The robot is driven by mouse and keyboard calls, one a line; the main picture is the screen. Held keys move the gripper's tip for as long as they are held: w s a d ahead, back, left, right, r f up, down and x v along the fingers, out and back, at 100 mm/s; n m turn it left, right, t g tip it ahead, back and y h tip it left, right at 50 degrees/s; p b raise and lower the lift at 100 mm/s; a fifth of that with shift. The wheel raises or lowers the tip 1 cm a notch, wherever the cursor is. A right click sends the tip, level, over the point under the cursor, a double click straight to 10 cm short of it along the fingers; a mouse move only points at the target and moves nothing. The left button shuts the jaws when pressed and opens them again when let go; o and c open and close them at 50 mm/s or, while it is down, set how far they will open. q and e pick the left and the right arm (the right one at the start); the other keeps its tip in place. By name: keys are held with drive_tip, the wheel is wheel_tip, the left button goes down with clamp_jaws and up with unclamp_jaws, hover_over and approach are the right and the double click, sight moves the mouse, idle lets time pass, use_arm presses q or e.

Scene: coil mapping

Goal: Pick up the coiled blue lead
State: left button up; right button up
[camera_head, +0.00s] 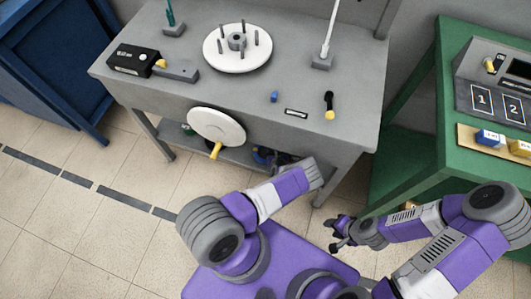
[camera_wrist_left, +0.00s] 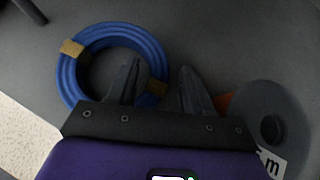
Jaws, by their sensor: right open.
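The coiled blue lead (camera_wrist_left: 66,75) lies on a grey surface in the left wrist view, bound with tan ties (camera_wrist_left: 72,48). My left gripper (camera_wrist_left: 160,78) is open, its two dark fingers apart over the coil's right side. One tie shows between the fingers; I cannot tell whether they touch the coil. In the head view, my left arm reaches under the grey workbench's front edge, where its gripper cannot be made out clearly. A small blue patch (camera_head: 262,157) shows on the lower shelf. My right gripper (camera_head: 340,232) is open and empty, between the workbench and the green table.
A grey disc (camera_wrist_left: 270,128) with a hole and a label lies right of my left gripper. The workbench top (camera_head: 215,95) overhangs the shelf. A white disc with a yellow handle (camera_head: 215,150) sits at its front. The green table (camera_head: 415,165) stands right.

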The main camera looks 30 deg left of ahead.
use_arm(q)
clamp_jaws()
drive_tip(key=shift+d+r, duration=0.1)
